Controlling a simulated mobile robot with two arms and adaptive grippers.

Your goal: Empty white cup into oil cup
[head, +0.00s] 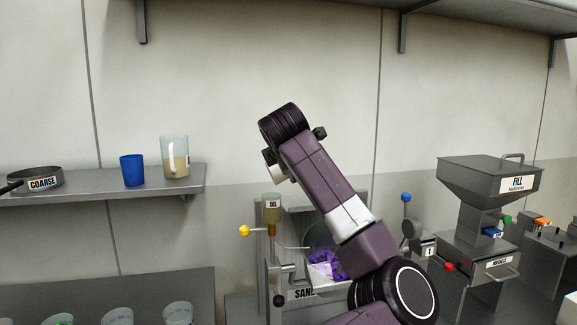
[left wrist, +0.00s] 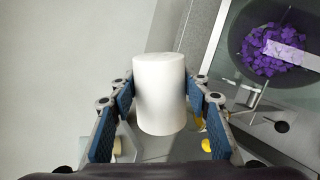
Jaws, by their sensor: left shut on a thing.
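My left gripper (left wrist: 160,100) is shut on the white cup (left wrist: 160,82), with blue-padded fingers on both sides of it. The cup's inside does not show. In the head view my gripper (head: 270,160) is partly hidden behind my wrist, and a small part of the white cup (head: 281,176) shows below it. The oil cup (head: 271,208), clear with a yellowish-green tint and an "OIL" label, stands on the sander below and slightly left of the white cup. It cannot be made out in the wrist view. My right gripper is not in view.
The sander holds purple pieces (head: 326,265) in its drum and has a yellow-knobbed lever (head: 244,231). A wall shelf (head: 100,186) at left carries a blue cup (head: 132,171), a pitcher (head: 174,158) and a coarse sieve (head: 40,181). A fill hopper (head: 480,180) stands at right.

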